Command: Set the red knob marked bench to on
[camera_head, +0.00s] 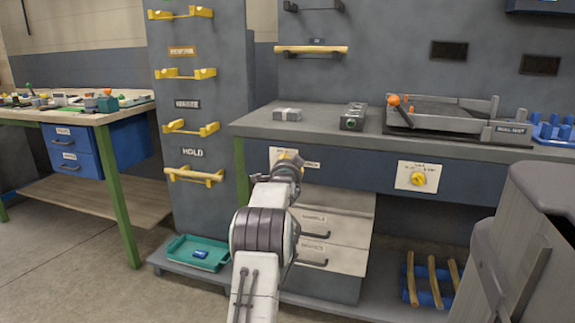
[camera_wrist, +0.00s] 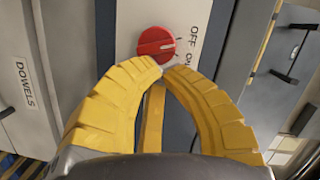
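The red knob (camera_wrist: 155,43) is round and sits on a white plate (camera_wrist: 133,15) in the wrist view. The plate reads OFF and ON beside the knob's right side. A pale mark shows on that side of the knob; I cannot tell exactly which word it points to. My gripper (camera_wrist: 160,67) has two curved yellow fingers with their tips together, just below the knob in the picture. Nothing shows between the tips; I cannot tell whether they touch the knob. In the head view my wrist hides the knob, and part of its plate (camera_head: 280,153) shows.
A second plate with a yellow knob (camera_head: 418,179) is on the bench front to the right. Drawers (camera_head: 330,225) are below the bench (camera_head: 330,127). A grey bin-like body (camera_head: 525,240) stands at the right front. A teal tray (camera_head: 195,253) is low at left.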

